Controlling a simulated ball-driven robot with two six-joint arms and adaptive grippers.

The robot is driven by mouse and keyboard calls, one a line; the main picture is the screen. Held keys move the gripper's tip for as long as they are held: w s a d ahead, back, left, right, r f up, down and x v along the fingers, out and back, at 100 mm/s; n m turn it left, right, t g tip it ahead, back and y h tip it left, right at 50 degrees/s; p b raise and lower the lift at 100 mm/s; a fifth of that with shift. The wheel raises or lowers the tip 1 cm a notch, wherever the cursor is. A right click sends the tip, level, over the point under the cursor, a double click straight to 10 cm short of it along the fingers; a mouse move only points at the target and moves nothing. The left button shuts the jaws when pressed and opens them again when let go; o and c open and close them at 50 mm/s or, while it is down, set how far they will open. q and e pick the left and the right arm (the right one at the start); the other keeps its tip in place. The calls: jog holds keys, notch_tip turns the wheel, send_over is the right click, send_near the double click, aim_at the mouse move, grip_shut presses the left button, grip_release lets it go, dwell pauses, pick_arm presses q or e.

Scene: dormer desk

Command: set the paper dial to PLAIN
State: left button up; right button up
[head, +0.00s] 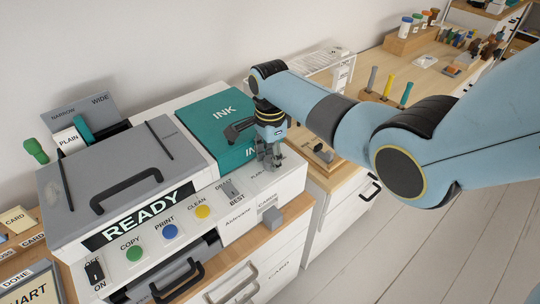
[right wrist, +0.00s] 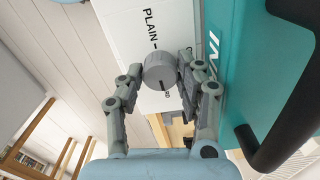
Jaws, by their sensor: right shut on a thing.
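The paper dial (right wrist: 159,70) is a round grey knob on the white machine top in the right wrist view. The word PLAIN (right wrist: 150,25) with a tick stands above it there. A short dark mark shows on the dial's lower side, away from PLAIN. Another label below the dial is mostly hidden. My right gripper (right wrist: 158,74) is shut on the dial, with a finger on each side. In the head view, my right gripper (head: 270,160) points down at the machine's right end and hides most of the dial. My left gripper is out of view.
The teal INK box or cover (head: 216,125) stands close beside my right gripper. The printer (head: 125,180) shows READY on its display (head: 138,218). A grey block knob (head: 271,217) sits on the front at right. A wooden desk (head: 425,80) with small items lies behind my arm.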

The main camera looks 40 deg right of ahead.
jog(key=n+p, duration=0.2)
jog(key=n, duration=0.1)
jog(key=shift+r, duration=0.2)
jog(key=n+p, duration=0.1)
jog(key=n, duration=0.3)
jog(key=n+p, duration=0.1)
jog(key=n, duration=0.3)
jog(key=shift+f, duration=0.1)
jog(key=n+p, duration=0.1)
jog(key=n, duration=0.8)
jog(key=shift+d+n, duration=0.1)
jog(key=shift+n, duration=0.2)
jog(key=n, duration=0.9)
jog(key=shift+n, duration=0.4)
jog(key=shift+w+n, duration=0.1)
jog(key=shift+n, duration=2.5)
